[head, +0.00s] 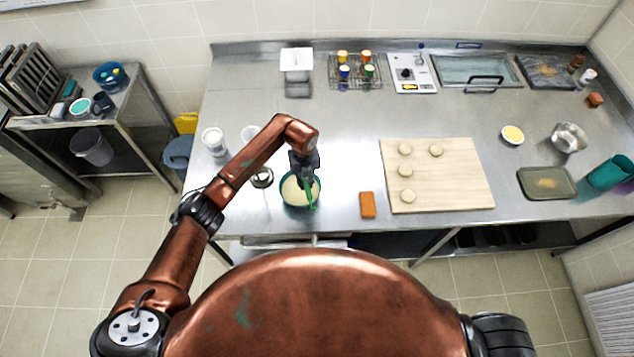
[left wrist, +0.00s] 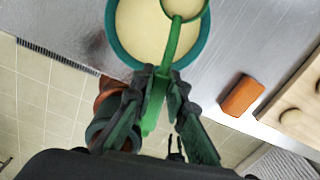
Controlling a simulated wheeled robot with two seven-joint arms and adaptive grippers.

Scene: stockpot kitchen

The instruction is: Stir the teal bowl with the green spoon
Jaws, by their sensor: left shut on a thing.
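The teal bowl (head: 287,199) stands on the steel counter near its front edge and holds a pale cream mixture. It also shows at the top of the left wrist view (left wrist: 113,43). My left gripper (head: 307,178) is above the bowl, shut on the green spoon (left wrist: 172,45). In the left wrist view the spoon's handle runs up from between the fingers, and its round head lies over the mixture at the right side of the bowl. I cannot tell how deep the head sits. In the head view the gripper hides part of the spoon and bowl. My right gripper is not in view.
An orange block (head: 367,205) lies right of the bowl. A wooden board (head: 450,190) with several dough rounds is beyond it. A small dark-rimmed jar (head: 262,177) stands close left of the bowl. White containers (head: 213,140) stand further left.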

